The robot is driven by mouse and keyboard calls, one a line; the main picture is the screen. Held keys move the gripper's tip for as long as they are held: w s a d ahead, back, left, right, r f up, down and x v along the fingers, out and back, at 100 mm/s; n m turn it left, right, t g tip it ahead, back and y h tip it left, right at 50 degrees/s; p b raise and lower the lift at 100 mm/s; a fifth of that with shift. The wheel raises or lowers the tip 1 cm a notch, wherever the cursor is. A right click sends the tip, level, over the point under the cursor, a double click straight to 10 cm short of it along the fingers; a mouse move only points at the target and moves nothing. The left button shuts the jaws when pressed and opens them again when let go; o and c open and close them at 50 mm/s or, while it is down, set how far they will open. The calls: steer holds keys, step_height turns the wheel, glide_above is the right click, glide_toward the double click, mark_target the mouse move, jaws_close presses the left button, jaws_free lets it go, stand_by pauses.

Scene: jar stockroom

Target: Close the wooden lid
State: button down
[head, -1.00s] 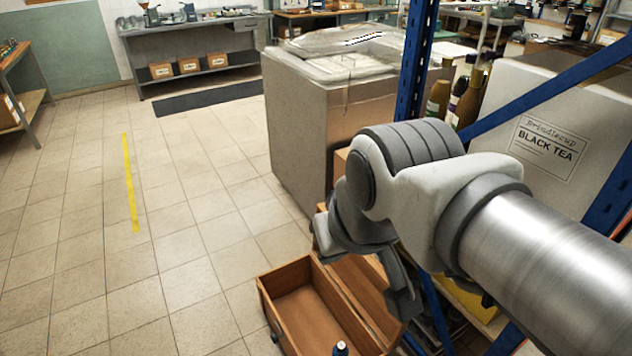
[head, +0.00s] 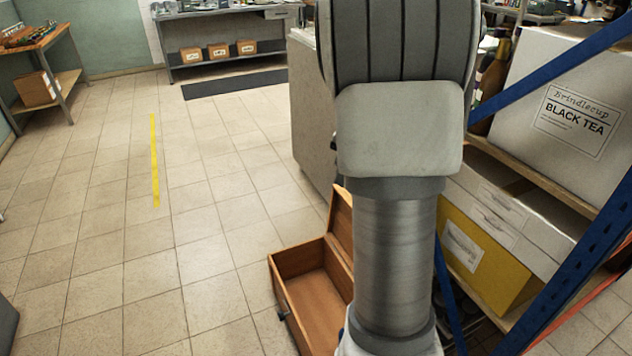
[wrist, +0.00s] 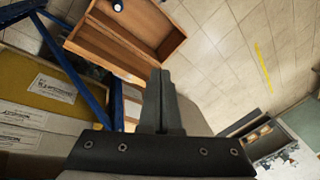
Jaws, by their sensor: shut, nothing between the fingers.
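The brown wooden chest (head: 313,310) stands on the tiled floor at lower centre in the head view, partly hidden by my arm. Its wooden lid (head: 341,222) stands open on the side towards the shelf. In the wrist view the chest (wrist: 167,44) is at the top, with the open lid (wrist: 107,52) at its lower left. A dark bottle (wrist: 117,5) shows at the top edge there. My gripper (wrist: 160,74) is shut and empty, its fingertips overlapping the picture just below the chest. I cannot tell its distance from the lid. The head view hides the gripper behind my arm.
A blue-framed shelf (head: 448,290) with a black tea box (head: 560,105) and a yellow box (head: 480,255) stands close on the right. A grey cabinet (head: 312,120) is behind the chest. Open tiled floor with yellow tape (head: 154,160) lies to the left.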

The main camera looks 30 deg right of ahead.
steer(key=s+d+f+m+g+h+b, duration=0.1)
steer(key=s+d+f+m+b, duration=0.15)
steer(key=d+f, duration=0.8)
steer(key=s+d+f+m+g+h+b, duration=0.15)
steer(key=s+d+f, duration=0.25)
steer(key=d+f, duration=0.65)
steer(key=s+d+f+m+g+b, duration=0.25)
steer(key=d+f, duration=0.55)
steer(key=f, duration=0.5)
step_height(320, 180, down, 10)
steer(key=s+d+t+b, duration=0.1)
steer(key=d+b, duration=0.1)
steer(key=shift+m, duration=0.35)
steer(key=shift+w+a+r+p, duration=0.15)
steer(key=shift+a+r, duration=0.25)
steer(key=shift+a, duration=0.6)
steer(key=shift+a+r+p, duration=0.25)
steer(key=shift+a+r, duration=0.1)
steer(key=shift+a, duration=0.6)
steer(key=shift+a, duration=0.1)
